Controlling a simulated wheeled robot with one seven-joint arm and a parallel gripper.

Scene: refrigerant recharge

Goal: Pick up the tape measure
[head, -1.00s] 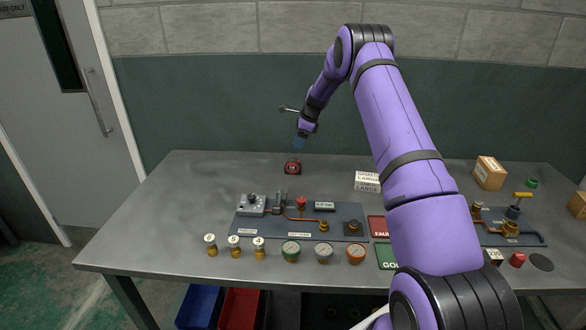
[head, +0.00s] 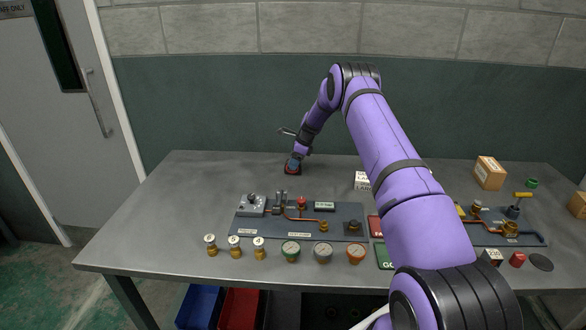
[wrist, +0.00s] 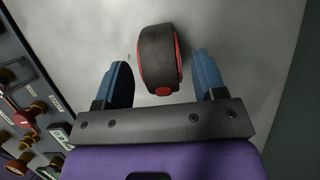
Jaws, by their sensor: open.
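The tape measure (wrist: 158,58) is black with red edges and a red button. In the wrist view it lies on the table between the two blue fingers of my gripper (wrist: 163,82), with a visible gap on each side. My gripper is open and points down at it. In the head view the tape measure (head: 292,170) is at the back left of the table, mostly hidden under my gripper (head: 294,166).
A panel (head: 262,230) with valves and pipes lies in front of the tape measure on the grey table (head: 180,200). Several brass fittings and gauges (head: 323,252) stand along the front. White boxes (head: 362,180) are to the right. The table's left side is clear.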

